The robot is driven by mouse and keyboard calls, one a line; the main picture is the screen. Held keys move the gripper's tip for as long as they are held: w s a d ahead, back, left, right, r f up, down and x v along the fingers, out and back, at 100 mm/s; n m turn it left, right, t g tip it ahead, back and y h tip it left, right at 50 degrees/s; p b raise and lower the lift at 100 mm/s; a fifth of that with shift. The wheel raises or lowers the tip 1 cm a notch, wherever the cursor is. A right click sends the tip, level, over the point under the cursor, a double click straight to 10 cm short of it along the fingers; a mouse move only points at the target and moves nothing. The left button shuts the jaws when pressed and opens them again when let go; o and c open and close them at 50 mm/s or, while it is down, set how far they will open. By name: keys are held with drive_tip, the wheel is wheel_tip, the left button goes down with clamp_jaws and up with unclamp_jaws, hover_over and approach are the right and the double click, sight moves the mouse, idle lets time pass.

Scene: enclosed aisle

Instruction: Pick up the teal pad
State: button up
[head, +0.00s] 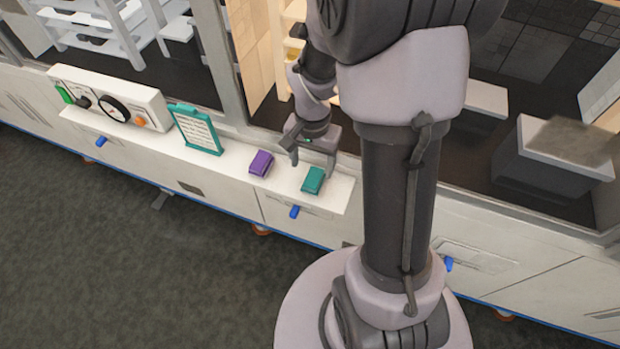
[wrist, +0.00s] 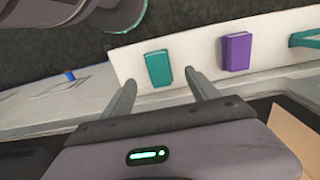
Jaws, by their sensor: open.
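The teal pad (head: 313,180) lies on the white ledge (head: 340,192) near its right end. My gripper (head: 312,166) is open and empty, just behind and above the pad in the head view. Its two fingers also show in the wrist view (wrist: 158,84), spread apart. I see no contact with the pad, though the exact gap is hard to tell.
A purple pad (head: 261,163) lies left of the teal one. Farther left stand a teal-framed sign (head: 196,129) and a control box with knobs (head: 110,98). A window frame post (head: 222,62) rises behind the ledge. Dark floor (head: 120,240) lies open in front.

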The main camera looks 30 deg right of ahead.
sight(313, 177)
drive_tip(key=f+b, duration=0.3)
drive_tip(key=f, duration=0.4)
drive_tip(key=shift+d, duration=0.2)
drive_tip(key=shift+r, duration=0.1)
drive_tip(key=shift+c, duration=0.2)
drive_tip(key=c, duration=1.4)
